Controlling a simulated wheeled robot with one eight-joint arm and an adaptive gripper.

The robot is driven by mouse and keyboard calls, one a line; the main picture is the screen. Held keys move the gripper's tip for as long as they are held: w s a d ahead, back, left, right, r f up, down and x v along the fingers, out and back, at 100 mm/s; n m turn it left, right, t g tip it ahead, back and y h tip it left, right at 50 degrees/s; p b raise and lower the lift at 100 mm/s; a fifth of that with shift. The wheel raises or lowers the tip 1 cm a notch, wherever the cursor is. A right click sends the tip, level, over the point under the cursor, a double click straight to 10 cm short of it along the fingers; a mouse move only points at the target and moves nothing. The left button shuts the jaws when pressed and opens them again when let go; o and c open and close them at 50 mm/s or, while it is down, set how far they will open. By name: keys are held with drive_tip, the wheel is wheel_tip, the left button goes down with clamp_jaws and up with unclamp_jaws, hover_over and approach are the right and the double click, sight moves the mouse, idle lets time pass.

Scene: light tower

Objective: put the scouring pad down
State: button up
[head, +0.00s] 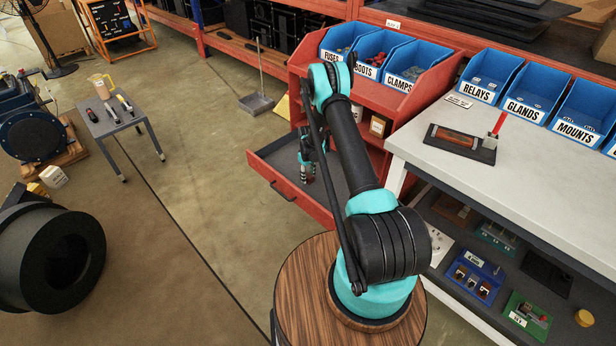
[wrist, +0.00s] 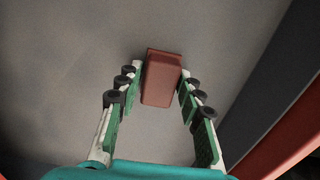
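The scouring pad (wrist: 162,78) is a reddish-brown block between the two fingertips of my gripper (wrist: 161,80) in the wrist view. The fingers lean in against its two long sides, and my gripper looks shut on it. In the head view my gripper (head: 307,172) points down inside the open red drawer (head: 262,172). A small red patch shows at its tips. The grey drawer floor lies behind the pad in the wrist view; I cannot tell whether the pad touches it.
The drawer's dark side wall (wrist: 265,75) and red rim (wrist: 290,140) stand at the right in the wrist view. Blue bins (head: 368,55) sit on top of the red cabinet. A white-topped workbench (head: 440,150) stands to the right. The drawer floor around the pad looks clear.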

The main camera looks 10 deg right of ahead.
drive_tip(key=shift+o, duration=1.4)
drive_tip(key=shift+r, duration=0.1)
wheel_tip(320, 180, up, 12)
drive_tip(key=r, duration=0.1)
wheel_tip(320, 180, up, 12)
drive_tip(key=r+m+t, duration=0.1)
drive_tip(key=m, duration=0.1)
hover_over(308, 176)
drive_tip(key=s+d, duration=0.1)
drive_tip(key=s, duration=0.4)
drive_tip(key=s+d+r+m+t, duration=0.1)
drive_tip(key=s+d+r+m, duration=0.1)
drive_tip(key=s+r, duration=0.9)
drive_tip(key=s+d+r+m+t, duration=0.1)
drive_tip(key=s+r+m+t, duration=0.1)
drive_tip(key=s, duration=2.3)
drive_tip(key=shift+m, duration=0.6)
